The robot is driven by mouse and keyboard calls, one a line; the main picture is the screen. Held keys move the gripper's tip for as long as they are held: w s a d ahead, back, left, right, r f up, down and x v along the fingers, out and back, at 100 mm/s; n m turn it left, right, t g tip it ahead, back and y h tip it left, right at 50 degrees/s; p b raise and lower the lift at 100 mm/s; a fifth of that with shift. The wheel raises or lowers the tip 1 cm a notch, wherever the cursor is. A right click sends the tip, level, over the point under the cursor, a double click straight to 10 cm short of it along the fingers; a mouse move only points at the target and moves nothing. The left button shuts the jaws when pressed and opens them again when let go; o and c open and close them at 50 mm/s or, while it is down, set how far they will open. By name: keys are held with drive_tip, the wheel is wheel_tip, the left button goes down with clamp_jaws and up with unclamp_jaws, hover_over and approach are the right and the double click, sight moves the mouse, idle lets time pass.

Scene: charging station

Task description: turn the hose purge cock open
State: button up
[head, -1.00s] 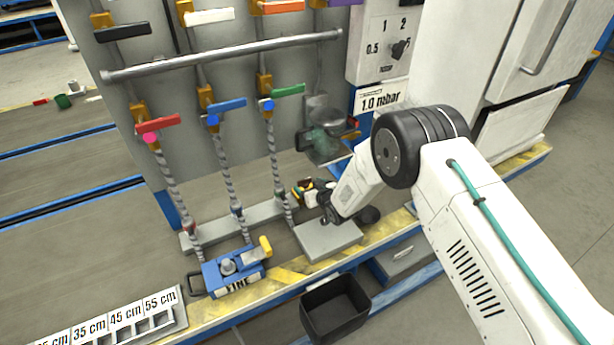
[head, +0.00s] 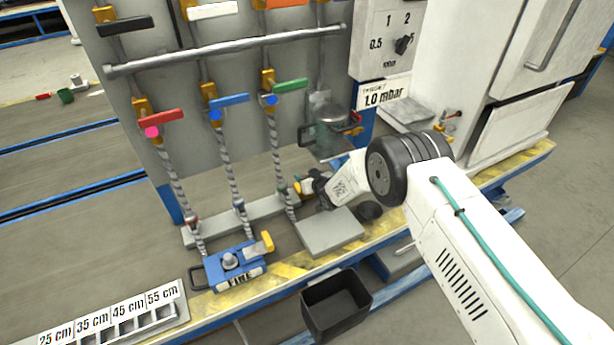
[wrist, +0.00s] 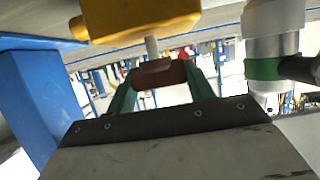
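The hose purge cock has a yellow body (wrist: 140,18) at the top of the wrist view, with a short pale stem and a red-brown handle (wrist: 160,73). In the head view its yellow body (head: 299,188) shows at the foot of the green-lever hose (head: 281,165), partly hidden by my gripper. My gripper (head: 312,186) is low at the cock, reaching in from the right. In the wrist view its two green fingers (wrist: 160,84) stand apart, one at each end of the handle. The handle about fills the gap; whether the fingers press on it is unclear.
A grey plate (head: 331,232) lies just below my gripper, with a dark round cup (head: 369,211) beside it. A glass vessel (head: 330,136) hangs above. A blue post (wrist: 30,105) and a green-banded pipe (wrist: 270,60) flank the fingers in the wrist view.

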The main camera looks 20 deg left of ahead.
drive_tip(key=shift+g, duration=0.3)
drive_tip(key=n+g+y, duration=0.1)
drive_tip(key=n+g, duration=0.1)
drive_tip(key=n+g+y, duration=0.1)
drive_tip(key=n+g, duration=0.1)
drive_tip(key=shift+d+n+y, duration=0.1)
drive_tip(key=shift+n+y, duration=0.2)
drive_tip(key=shift+n, duration=0.1)
drive_tip(key=n+g, duration=0.4)
drive_tip(key=g, duration=0.1)
drive_tip(key=shift+f+n+g, duration=0.1)
drive_tip(key=shift+n+g, duration=0.2)
drive_tip(key=shift+g, duration=0.1)
drive_tip(key=shift+n+g, duration=0.5)
drive_tip(key=shift+g, duration=0.1)
drive_tip(key=o, duration=1)
drive_tip(key=shift+v, duration=3.85)
